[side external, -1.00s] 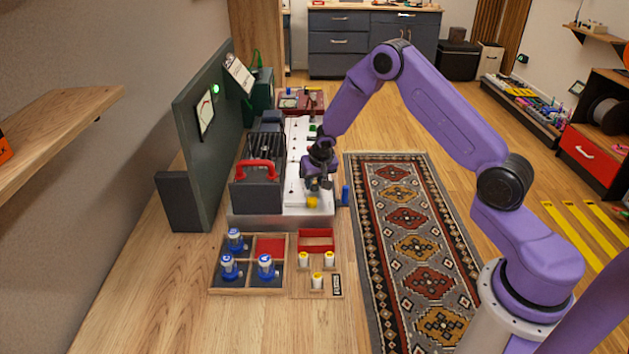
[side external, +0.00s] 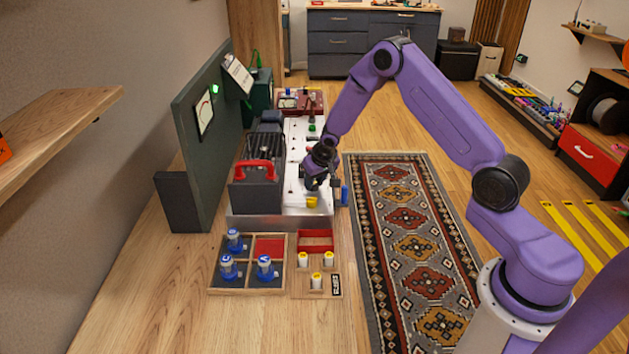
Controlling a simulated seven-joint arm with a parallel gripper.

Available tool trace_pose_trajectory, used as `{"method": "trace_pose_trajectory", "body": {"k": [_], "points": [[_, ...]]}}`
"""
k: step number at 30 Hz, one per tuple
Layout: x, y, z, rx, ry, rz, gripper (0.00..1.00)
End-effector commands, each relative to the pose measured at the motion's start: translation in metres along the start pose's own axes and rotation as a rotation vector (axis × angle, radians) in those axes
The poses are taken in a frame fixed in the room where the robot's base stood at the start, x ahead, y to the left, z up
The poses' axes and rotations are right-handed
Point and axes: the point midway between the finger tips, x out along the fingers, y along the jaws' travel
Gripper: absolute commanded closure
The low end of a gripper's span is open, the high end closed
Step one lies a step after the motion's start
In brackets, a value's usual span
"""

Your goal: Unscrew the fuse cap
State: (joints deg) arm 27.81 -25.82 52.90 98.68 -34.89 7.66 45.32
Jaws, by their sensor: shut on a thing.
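The amp chassis (side external: 275,222) lies on the wooden bench with a white top strip (side external: 296,168). A small yellow piece, which looks like the fuse cap (side external: 311,202), is at the near right end of this strip. My gripper (side external: 312,186) points down right over it and is shut on it. The fingertips are small and dark, so the exact contact is hard to see. I cannot tell whether the cap is still seated or how far it has turned.
A blue upright piece (side external: 344,195) is close at the right of the gripper. A dark transformer block with a red handle (side external: 254,166) stands left. In front are a divided tray (side external: 247,291) with blue-based tubes and a wooden holder (side external: 333,292) with yellow-topped pieces.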

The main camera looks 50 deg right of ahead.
Motion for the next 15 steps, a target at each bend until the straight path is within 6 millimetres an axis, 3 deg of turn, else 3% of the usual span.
{"method": "trace_pose_trajectory", "body": {"k": [4,5,6,15], "points": [[-0.0001,-0.0006,0.0004,-0.001,-0.001,0.000,1.00],[-0.0001,-0.0006,0.0004,-0.001,-0.001,0.000,0.59],[-0.0001,-0.0006,0.0004,-0.001,-0.001,0.000,0.46],[-0.0004,-0.0003,0.0001,0.000,0.000,0.000,0.44]]}}
